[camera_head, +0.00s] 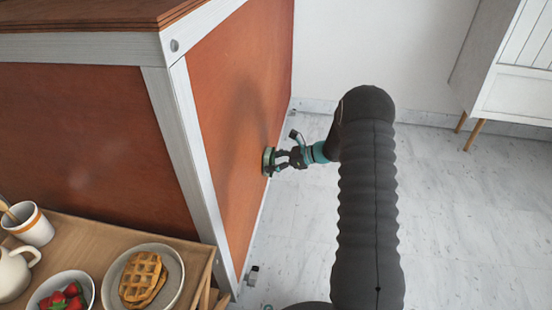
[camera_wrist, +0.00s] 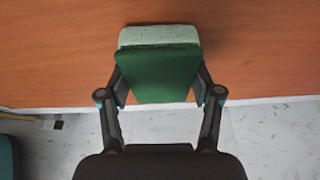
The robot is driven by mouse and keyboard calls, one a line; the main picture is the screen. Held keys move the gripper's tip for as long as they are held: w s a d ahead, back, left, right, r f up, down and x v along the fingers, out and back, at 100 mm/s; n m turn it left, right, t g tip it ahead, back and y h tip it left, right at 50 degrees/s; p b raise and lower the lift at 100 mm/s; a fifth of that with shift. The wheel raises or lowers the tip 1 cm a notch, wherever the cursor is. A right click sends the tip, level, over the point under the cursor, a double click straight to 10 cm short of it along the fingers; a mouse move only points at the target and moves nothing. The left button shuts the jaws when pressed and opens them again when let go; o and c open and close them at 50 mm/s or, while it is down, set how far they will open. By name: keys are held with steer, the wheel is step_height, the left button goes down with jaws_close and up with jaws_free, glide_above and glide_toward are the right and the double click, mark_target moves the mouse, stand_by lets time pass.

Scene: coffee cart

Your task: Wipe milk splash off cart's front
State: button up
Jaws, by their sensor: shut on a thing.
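The coffee cart has orange-brown panels in a pale frame; its right-hand panel (camera_head: 222,100) faces my arm. My gripper (camera_head: 287,157) is at that panel's lower part, shut on a green wiping pad (camera_head: 268,161). In the wrist view the pad (camera_wrist: 157,78) is held between both fingers, with a pale green layer (camera_wrist: 158,35) at its far end. That layer lies against or very close to the wood; exact contact cannot be told. I see no clear milk splash on this panel; the area behind the pad is hidden. A dark shadow falls on the panel.
A wooden side table (camera_head: 90,240) at lower left holds a waffle plate (camera_head: 115,290), a strawberry bowl (camera_head: 45,290), a mug (camera_head: 35,230) and a white jug (camera_head: 14,275). A white cabinet (camera_head: 510,70) stands at upper right. Pale floor (camera_head: 460,210) is open on the right.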

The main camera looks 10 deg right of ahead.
steer(key=shift+s+a, duration=0.4)
steer(key=shift+a, duration=0.15)
steer(key=shift+c, duration=1.4)
steer(key=shift+s+a, duration=0.3)
steer(key=shift+s, duration=0.6)
steer(key=shift+s+a, duration=0.3)
steer(key=shift+s, duration=0.55)
glide_toward(262, 173)
steer(key=shift+f+p, duration=0.3)
steer(key=shift+f, duration=0.7)
steer(key=d, duration=0.1)
steer(key=s+d, duration=0.1)
steer(key=shift+d, duration=0.4)
steer(key=shift+a, duration=0.15)
